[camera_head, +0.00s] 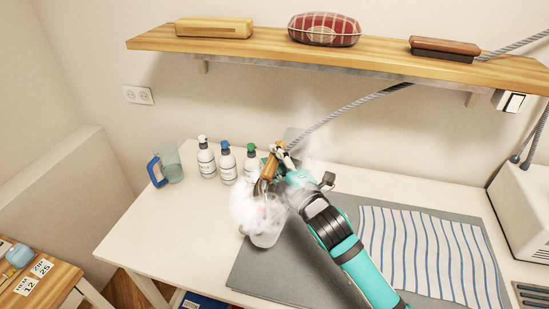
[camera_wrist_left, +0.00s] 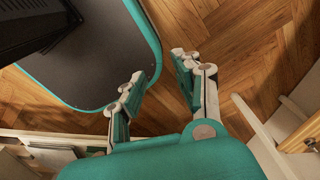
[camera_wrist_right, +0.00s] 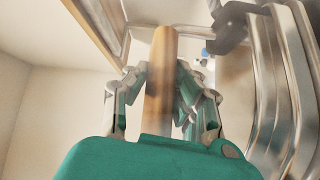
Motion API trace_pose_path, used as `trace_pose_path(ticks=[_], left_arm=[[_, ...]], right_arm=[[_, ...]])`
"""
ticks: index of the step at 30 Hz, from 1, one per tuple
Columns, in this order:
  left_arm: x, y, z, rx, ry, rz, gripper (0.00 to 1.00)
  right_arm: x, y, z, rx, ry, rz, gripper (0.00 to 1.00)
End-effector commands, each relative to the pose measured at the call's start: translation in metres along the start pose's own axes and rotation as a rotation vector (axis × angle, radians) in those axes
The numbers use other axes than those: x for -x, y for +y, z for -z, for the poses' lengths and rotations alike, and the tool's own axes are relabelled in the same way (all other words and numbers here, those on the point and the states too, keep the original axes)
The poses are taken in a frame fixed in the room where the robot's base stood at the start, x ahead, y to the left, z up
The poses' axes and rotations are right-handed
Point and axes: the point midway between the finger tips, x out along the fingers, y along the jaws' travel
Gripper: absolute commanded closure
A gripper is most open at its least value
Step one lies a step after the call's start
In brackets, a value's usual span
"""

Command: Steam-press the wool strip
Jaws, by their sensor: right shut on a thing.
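My right gripper (camera_head: 275,165) is shut on the wooden handle (camera_wrist_right: 160,85) of the steam iron, above the white table. The handle also shows in the head view (camera_head: 268,172). A grey hose (camera_head: 345,110) runs from the iron up to the right. White steam surrounds the iron, and a pale grey, rounded form (camera_head: 265,236) shows below the handle; I cannot tell whether it is part of the iron. I cannot make out the wool strip. My left gripper (camera_wrist_left: 155,72) is open and empty above the floor, out of the head view.
A grey pressing mat (camera_head: 265,270) with a blue-and-white striped cloth (camera_head: 430,250) covers the table's right side. Pump bottles (camera_head: 206,160) and a blue-handled jug (camera_head: 170,163) stand left of the iron. A wooden shelf (camera_head: 270,50) hangs above; a white machine (camera_head: 525,210) stands right.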

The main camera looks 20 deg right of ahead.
Motion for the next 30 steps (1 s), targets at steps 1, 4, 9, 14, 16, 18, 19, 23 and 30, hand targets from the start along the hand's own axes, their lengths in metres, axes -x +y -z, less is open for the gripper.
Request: trace_pose_path(ticks=[1, 4, 9, 14, 16, 18, 19, 23, 30], left_arm=[[0.0, 0.0, 0.004, 0.0, 0.005, 0.0, 0.68], [0.0, -0.002, 0.014, 0.0, 0.02, 0.003, 0.68], [-0.002, -0.004, 0.031, 0.0, 0.049, 0.005, 0.68], [-0.005, -0.004, 0.029, 0.0, 0.046, 0.005, 0.68], [-0.006, -0.004, 0.026, 0.0, 0.041, 0.005, 0.68], [-0.007, -0.003, 0.022, 0.0, 0.035, 0.004, 0.68], [-0.008, -0.003, 0.021, 0.0, 0.033, 0.004, 0.68], [-0.01, -0.002, 0.016, 0.0, 0.026, 0.003, 0.68], [-0.013, -0.002, 0.015, 0.0, 0.024, 0.003, 0.68]], right_arm=[[0.0, 0.008, 0.002, 0.001, 0.006, -0.019, 1.0], [0.0, 0.007, 0.002, 0.001, 0.006, -0.019, 1.0], [0.0, 0.004, 0.001, 0.001, 0.006, -0.018, 1.0], [0.0, 0.0, 0.0, 0.001, 0.006, -0.018, 1.0], [0.0, -0.002, 0.0, 0.001, 0.006, -0.018, 1.0], [0.0, -0.003, 0.0, 0.001, 0.006, -0.018, 1.0], [0.0, -0.004, 0.0, 0.001, 0.006, -0.018, 1.0], [0.0, -0.006, -0.001, 0.001, 0.006, -0.019, 1.0], [0.001, -0.012, -0.002, 0.001, 0.006, -0.019, 1.0]])
